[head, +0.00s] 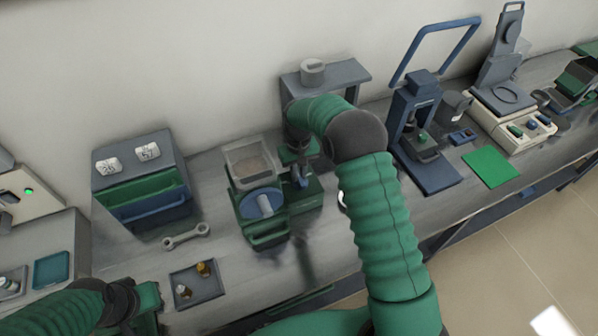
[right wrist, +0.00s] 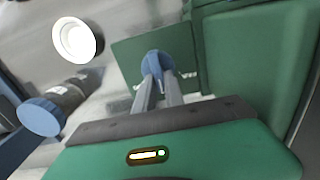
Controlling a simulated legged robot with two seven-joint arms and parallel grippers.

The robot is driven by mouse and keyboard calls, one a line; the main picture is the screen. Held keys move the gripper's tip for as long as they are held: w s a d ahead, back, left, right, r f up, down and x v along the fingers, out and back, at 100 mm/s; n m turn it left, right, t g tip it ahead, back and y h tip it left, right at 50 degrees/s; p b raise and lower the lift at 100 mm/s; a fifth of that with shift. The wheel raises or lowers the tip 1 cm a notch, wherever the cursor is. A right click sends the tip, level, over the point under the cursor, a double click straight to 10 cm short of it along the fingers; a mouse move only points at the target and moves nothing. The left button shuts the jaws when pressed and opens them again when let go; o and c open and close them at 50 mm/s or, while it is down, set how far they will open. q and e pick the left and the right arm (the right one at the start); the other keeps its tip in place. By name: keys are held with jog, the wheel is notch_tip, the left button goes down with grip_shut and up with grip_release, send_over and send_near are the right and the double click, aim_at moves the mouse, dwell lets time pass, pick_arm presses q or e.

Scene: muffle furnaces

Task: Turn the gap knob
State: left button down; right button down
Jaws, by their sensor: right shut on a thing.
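The green machine (head: 265,232) with a grey-rimmed hopper (head: 250,160) and a blue wheel (head: 262,203) on its front stands mid-bench. My right gripper (head: 301,180) reaches down at the machine's right side. In the right wrist view, the two grey fingers of my right gripper (right wrist: 161,82) are shut on a small blue knob (right wrist: 153,57) in front of a green panel. My arm and gripper hide part of this side in the head view. My left gripper (head: 150,300) is partly in view at the bottom left, away from the machine; its fingers are not clear.
A wrench (head: 186,236) and a small dark tray (head: 197,296) with little bottles lie left of the machine. A grey box (head: 185,165) with green and blue bins stands behind them. A blue-framed press (head: 425,165) and a green mat (head: 491,167) are to the right.

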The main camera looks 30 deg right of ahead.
jog(key=shift+w+d+r+n, duration=0.1)
jog(key=shift+w+r+n, duration=0.2)
jog(key=c, duration=1.7)
grip_release()
jog(key=shift+c, duration=0.2)
jog(key=o, duration=0.3)
jog(key=shift+s+f, duration=0.15)
notch_tip(320, 180, up, 17)
jog(key=b, duration=0.1)
jog(key=shift+f, duration=0.15)
